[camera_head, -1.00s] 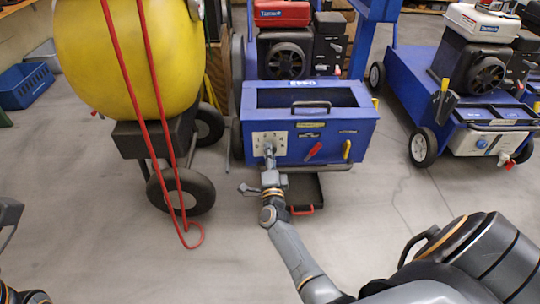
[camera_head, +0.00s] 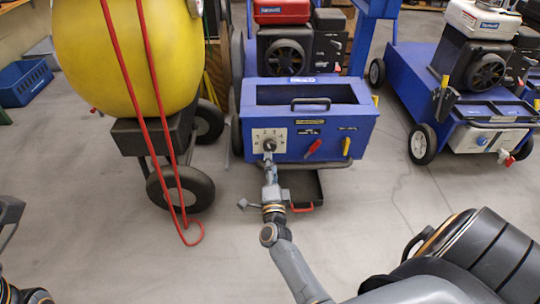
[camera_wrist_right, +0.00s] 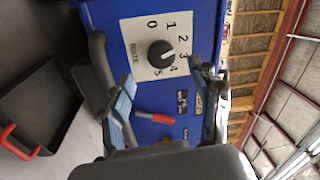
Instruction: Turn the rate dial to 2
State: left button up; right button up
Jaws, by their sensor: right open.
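The rate dial (camera_head: 269,145) is a black round knob on a pale plate at the left of the blue machine's front panel. My right gripper (camera_head: 270,166) is just in front of and below the dial. Its fingers (camera_wrist_right: 162,75) are spread and empty, apart from the knob. My left gripper is not clearly visible; only dark arm parts show at the left edge.
A red lever (camera_head: 314,147) and a yellow lever (camera_head: 346,147) are right of the dial. A black tray (camera_head: 305,187) with a red handle lies below the panel. A yellow tank (camera_head: 120,60) with a red hose stands left.

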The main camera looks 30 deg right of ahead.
jog(key=v, duration=0.6)
jog(key=shift+s, duration=0.1)
